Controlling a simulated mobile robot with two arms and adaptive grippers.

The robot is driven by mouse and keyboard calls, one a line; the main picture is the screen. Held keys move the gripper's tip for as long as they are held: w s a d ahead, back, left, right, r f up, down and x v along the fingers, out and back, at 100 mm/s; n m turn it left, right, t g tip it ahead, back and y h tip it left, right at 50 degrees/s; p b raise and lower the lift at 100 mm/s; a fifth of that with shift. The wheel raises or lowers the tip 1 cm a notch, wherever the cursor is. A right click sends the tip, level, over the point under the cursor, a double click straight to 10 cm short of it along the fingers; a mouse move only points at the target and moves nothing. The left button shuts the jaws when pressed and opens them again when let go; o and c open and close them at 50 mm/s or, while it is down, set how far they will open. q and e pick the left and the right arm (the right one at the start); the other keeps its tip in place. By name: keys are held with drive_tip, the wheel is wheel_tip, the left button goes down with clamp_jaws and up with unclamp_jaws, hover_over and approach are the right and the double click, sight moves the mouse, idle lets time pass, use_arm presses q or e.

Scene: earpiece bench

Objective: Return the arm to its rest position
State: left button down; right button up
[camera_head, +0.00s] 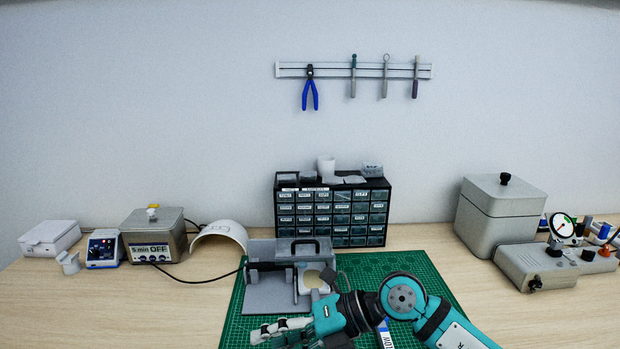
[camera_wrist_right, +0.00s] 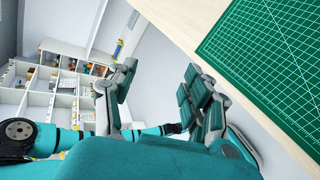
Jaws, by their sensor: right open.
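My right arm (camera_head: 403,298) comes in from the lower right of the head view and bends over the green cutting mat (camera_head: 405,267). My right gripper (camera_head: 268,332) is at the bottom edge of that view, pointing left over the front of the mat. In the right wrist view the right gripper (camera_wrist_right: 157,88) is open, its two fingers wide apart with nothing between them. A teal arm link of mine (camera_wrist_right: 70,138) shows at the lower left there. My left gripper cannot be made out in either view.
A grey fixture (camera_head: 268,294) with a black handle stands on the mat, just behind the right gripper. A drawer cabinet (camera_head: 332,212) is behind it. A grey lidded box (camera_head: 500,217) and gauge bench are right; an ultrasonic-type bath (camera_head: 154,240) is left. Front left table is clear.

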wheel_tip(320, 180, up, 9)
drive_tip(key=s+a+m+t+y, duration=0.2)
drive_tip(key=m+t+y, duration=0.15)
drive_tip(key=y, duration=0.45)
drive_tip(key=w+d+r+m+t+h, duration=0.35)
drive_tip(key=d+m+t, duration=0.45)
drive_tip(key=m+t, duration=0.55)
drive_tip(key=d+f+m+h, duration=1.6)
drive_tip(key=f+m+h, duration=0.1)
drive_tip(key=f+m, duration=0.15)
drive_tip(key=s+d+f+m+g, duration=0.1)
drive_tip(key=s+d+f+g, duration=0.1)
drive_tip(key=s+f+g, duration=0.8)
drive_tip(key=s+d+f+m+g, duration=0.1)
drive_tip(key=s+d+f+g, duration=0.15)
drive_tip(key=s+f, duration=0.8)
drive_tip(key=s+f+g, duration=0.1)
drive_tip(key=s+f, duration=0.2)
drive_tip(key=f, duration=1)
drive_tip(key=s+f+g, duration=0.2)
drive_tip(key=s+f, duration=0.1)
drive_tip(key=f, duration=1)
drive_tip(key=s+d+f, duration=0.2)
drive_tip(key=s+f, duration=1.2)
drive_tip(key=s, duration=0.1)
drive_tip(key=shift+s+n, duration=0.25)
drive_tip(key=shift+n, duration=0.1)
